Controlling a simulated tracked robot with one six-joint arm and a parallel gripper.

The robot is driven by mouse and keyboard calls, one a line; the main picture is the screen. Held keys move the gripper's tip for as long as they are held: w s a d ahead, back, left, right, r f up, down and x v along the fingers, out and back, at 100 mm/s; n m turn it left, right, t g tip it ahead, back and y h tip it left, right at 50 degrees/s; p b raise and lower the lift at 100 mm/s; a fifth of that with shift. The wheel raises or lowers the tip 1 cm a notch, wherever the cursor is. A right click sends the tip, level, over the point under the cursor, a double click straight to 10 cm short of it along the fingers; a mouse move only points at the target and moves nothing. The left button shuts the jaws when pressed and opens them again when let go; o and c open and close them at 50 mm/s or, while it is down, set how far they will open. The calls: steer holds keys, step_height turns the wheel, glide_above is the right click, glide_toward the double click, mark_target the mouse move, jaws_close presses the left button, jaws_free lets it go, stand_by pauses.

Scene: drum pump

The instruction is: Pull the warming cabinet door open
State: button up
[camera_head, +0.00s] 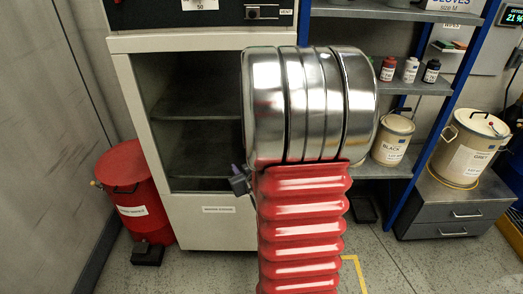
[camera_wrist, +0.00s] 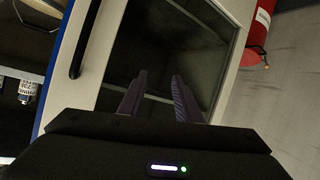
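The warming cabinet (camera_head: 219,232) is pale, with a dark glass door (camera_head: 180,125) that looks shut. In the wrist view the glass door (camera_wrist: 160,35) is tilted, and its black bar handle (camera_wrist: 86,38) is on the pale frame at the upper left. My gripper (camera_wrist: 158,95) is open and empty, with its two fingers apart in front of the glass. The handle is to the left of the fingers in that view, not between them. In the head view my arm hides the handle and most of my gripper.
A red drum (camera_head: 130,190) stands left of the cabinet. A blue-framed shelf (camera_head: 412,90) with bottles and a paint can (camera_head: 393,138) is to the right. A grey drawer unit (camera_head: 450,208) bears another can (camera_head: 468,150). Some floor in front is clear.

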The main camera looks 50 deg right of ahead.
steer(key=s+d+f+m+t+h, duration=0.1)
steer(key=s+d+f+m+h, duration=0.1)
steer(key=s, duration=0.4)
steer(key=s+d+f+m+t+h, duration=0.1)
steer(key=s+d+f+h, duration=0.1)
steer(key=s+d+f, duration=0.2)
steer(key=shift+s+d+m+t, duration=0.4)
steer(key=shift+s+d, duration=0.75)
steer(key=shift+d, duration=0.05)
steer(key=x, duration=1.4)
steer(key=shift+r, duration=0.2)
steer(key=shift+s+d, duration=0.1)
steer(key=shift+s, duration=0.05)
steer(key=shift+c, duration=0.5)
jaws_close()
